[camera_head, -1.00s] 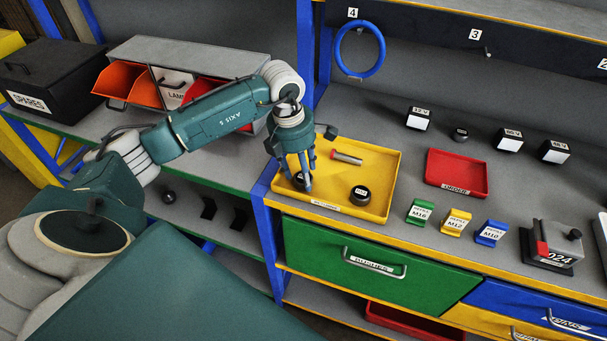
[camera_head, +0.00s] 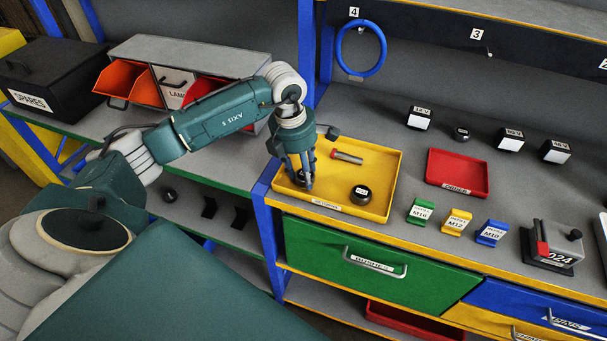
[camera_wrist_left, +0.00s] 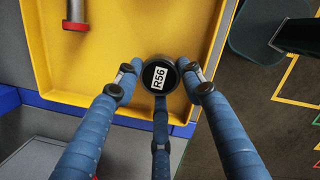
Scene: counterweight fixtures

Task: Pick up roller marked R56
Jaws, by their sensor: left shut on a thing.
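The roller marked R56 (camera_wrist_left: 159,75) is a short black cylinder with a white label on top. It sits in the left part of the yellow tray (camera_head: 378,160), between the fingers of my left gripper (camera_head: 306,186). In the left wrist view the blue fingers of my left gripper (camera_wrist_left: 160,92) are closed around the roller, its label facing the camera. In the head view the fingers mostly hide the roller. It appears at or very near the tray floor. My right gripper is not in view.
Another black roller (camera_head: 361,194) and a red-ended metal pin (camera_head: 347,157) lie in the yellow tray. A red order tray (camera_head: 457,173) and green, yellow and blue labelled blocks are to the right. A blue post (camera_head: 269,232) stands close left of the tray.

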